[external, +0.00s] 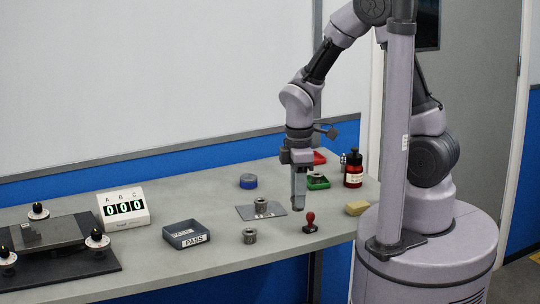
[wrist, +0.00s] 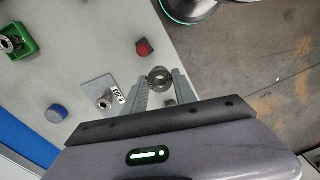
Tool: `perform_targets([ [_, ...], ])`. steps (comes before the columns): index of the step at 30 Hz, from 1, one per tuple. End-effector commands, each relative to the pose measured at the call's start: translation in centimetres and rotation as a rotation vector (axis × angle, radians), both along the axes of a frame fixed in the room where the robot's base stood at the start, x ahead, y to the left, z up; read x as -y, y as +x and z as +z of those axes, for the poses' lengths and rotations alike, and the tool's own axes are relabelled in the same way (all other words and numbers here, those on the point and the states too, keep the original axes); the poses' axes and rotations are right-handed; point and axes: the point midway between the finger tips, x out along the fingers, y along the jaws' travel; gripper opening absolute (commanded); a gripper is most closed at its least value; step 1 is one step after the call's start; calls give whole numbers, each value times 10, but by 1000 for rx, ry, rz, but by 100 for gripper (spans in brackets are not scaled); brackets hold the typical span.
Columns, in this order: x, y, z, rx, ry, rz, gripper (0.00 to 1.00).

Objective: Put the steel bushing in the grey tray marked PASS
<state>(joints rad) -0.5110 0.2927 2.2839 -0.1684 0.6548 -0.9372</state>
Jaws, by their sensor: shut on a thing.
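My gripper (external: 298,205) points down above the bench, to the right of the metal plate. In the wrist view its two fingers are shut on a steel bushing (wrist: 160,78), a grey ring at the fingertips. In the external view the held bushing is mostly hidden by the fingers. The grey tray marked PASS (external: 172,238) stands on the bench to the left of my gripper, and its inside looks empty. The tray is not seen in the wrist view.
Another bushing (external: 249,237) stands on the bench between tray and gripper. A similar part (external: 261,205) sits on the metal plate (external: 244,212). A red stamp (external: 310,224), a green tray (external: 318,184), a blue cap (external: 248,181) and a counter box (external: 124,207) stand around.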

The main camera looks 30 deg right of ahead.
Motion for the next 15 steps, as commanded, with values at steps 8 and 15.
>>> perform_targets([
  [8,-108,-30,16,0,0,31,0],
  [15,-151,2,8,0,1,27,0],
])
